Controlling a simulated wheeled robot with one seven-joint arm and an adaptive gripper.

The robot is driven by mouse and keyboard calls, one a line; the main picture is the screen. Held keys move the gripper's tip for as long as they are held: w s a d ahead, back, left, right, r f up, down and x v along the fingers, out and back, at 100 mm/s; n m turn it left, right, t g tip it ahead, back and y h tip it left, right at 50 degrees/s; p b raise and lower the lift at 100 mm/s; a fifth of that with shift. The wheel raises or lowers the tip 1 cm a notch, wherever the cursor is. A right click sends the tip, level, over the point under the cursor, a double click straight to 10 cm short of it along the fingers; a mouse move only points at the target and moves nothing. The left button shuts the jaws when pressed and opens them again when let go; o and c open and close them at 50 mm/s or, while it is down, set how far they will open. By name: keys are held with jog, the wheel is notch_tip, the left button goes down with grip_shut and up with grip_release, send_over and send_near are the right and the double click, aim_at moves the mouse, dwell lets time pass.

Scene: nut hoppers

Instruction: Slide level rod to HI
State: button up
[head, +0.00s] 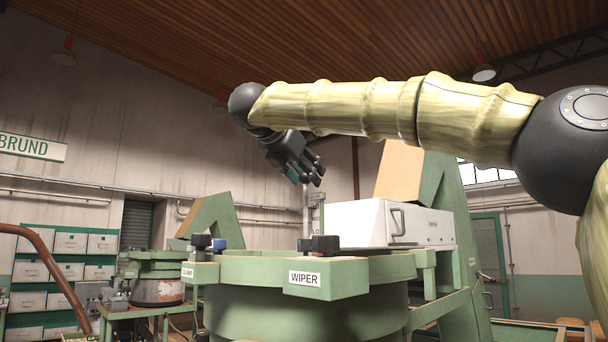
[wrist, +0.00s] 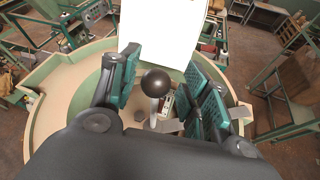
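The level rod's round black knob (wrist: 155,82) shows in the wrist view between my gripper's two teal-padded fingers (wrist: 160,88). A gap shows on each side of the knob, so my gripper looks open and not closed on it. A pale stem and a small label plate (wrist: 167,104) show below the knob. In the head view my gripper (head: 304,178) hangs at the end of my arm, fingers pointing down and right, just above an upright grey post. A scale plate (head: 317,214) marked "LO" stands beside that post.
A green round hopper (head: 309,309) carries tabs labelled "WIPER" (head: 304,279) and "CLAMP" (head: 188,272) with dark knobs. A white box (head: 375,222) with a handle sits close to the right of the post. A second hopper (head: 158,290) stands at left.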

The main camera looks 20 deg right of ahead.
jog(key=shift+a, duration=0.3)
jog(key=v, duration=1.1)
jog(key=shift+s+a, duration=0.25)
jog(key=shift+a, duration=0.05)
jog(key=shift+r, duration=0.15)
